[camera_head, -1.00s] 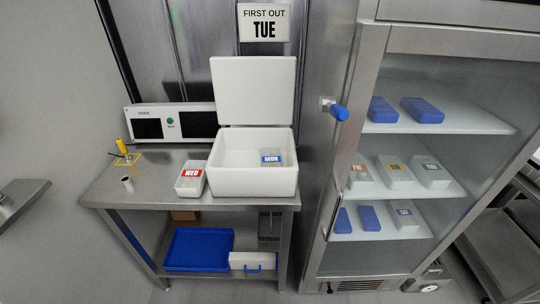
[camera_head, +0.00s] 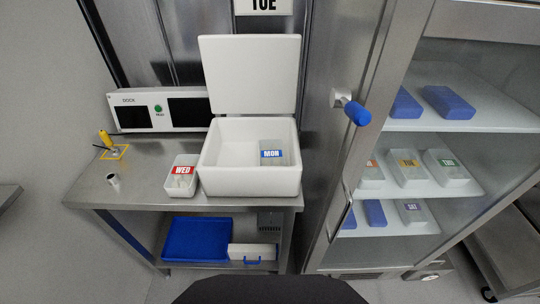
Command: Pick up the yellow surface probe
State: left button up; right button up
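The yellow surface probe (camera_head: 106,138) stands on the left part of the steel table, inside a yellow square outline (camera_head: 122,152) marked on the tabletop. A dark cable or thin part shows at its left side. Neither of my grippers is in the head view, so I cannot see whether they are open or shut. Nothing is seen touching the probe.
A dock panel (camera_head: 158,112) stands behind. The fridge's blue handle (camera_head: 356,112) juts out at right.

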aim_at(104, 134)
jog(key=u, duration=1.4)
jog(key=k+j, duration=0.1)
jog(key=j, duration=0.3)
jog(key=u, duration=0.05)
